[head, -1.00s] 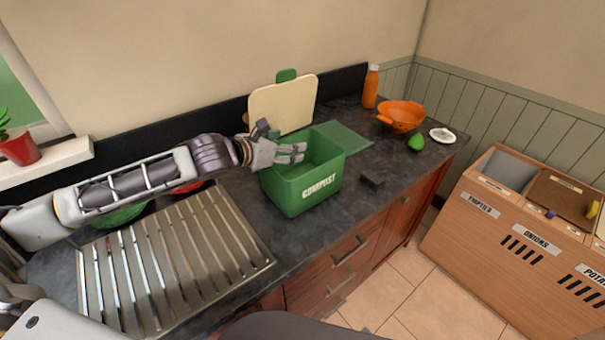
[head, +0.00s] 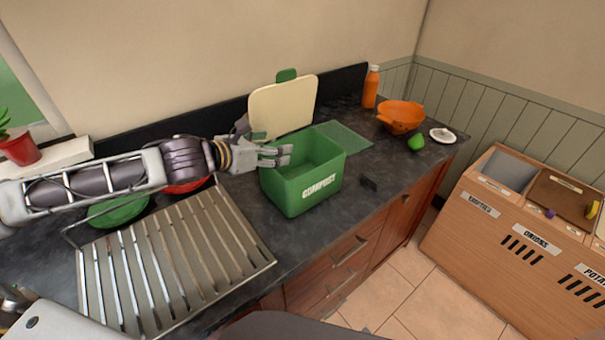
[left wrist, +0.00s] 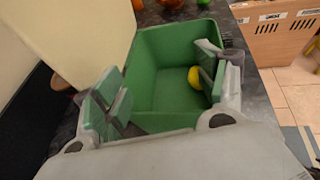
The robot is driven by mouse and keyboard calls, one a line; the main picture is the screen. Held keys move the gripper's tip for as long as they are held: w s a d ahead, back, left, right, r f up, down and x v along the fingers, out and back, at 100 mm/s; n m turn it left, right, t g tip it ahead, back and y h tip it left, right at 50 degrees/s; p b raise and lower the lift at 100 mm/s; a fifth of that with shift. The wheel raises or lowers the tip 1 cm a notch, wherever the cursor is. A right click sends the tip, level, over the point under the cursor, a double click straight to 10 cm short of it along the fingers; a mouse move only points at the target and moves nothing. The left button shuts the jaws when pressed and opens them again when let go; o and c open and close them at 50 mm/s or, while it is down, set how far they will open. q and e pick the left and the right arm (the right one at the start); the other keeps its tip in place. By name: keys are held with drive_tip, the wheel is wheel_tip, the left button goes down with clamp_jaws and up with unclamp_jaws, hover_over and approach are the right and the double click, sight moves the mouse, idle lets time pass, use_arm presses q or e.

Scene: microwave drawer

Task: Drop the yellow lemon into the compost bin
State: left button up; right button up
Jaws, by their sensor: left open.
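The green compost bin (head: 305,180), with "COMPOST" on its front, stands upright on the dark counter. In the left wrist view, the yellow lemon (left wrist: 194,77) shows inside the green bin (left wrist: 165,50), near its right side and partly hidden by a gripper finger. In the head view the lemon is hidden. My left gripper (head: 282,155) is at the bin's left rim; it is open and empty, its fingers (left wrist: 160,92) spread apart over the bin in the left wrist view. My right gripper is not in view.
A metal drying rack (head: 175,265) lies left of the bin, with a green bowl (head: 118,212) behind it. A cream cutting board (head: 283,107) leans behind the bin. An orange colander (head: 401,116) and a green fruit (head: 416,142) sit to the right.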

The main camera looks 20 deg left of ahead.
use_arm(q)
drive_tip(key=shift+v, duration=1.8)
drive_tip(key=shift+s+r, duration=0.1)
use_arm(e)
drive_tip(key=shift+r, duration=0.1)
use_arm(q)
wheel_tip(320, 180, up, 10)
drive_tip(key=p, duration=1)
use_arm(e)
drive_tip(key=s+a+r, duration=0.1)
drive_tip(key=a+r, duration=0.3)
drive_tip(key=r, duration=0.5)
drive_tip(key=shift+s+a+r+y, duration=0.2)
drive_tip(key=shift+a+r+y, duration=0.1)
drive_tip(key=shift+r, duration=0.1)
use_arm(q)
drive_tip(key=shift+r, duration=0.1)
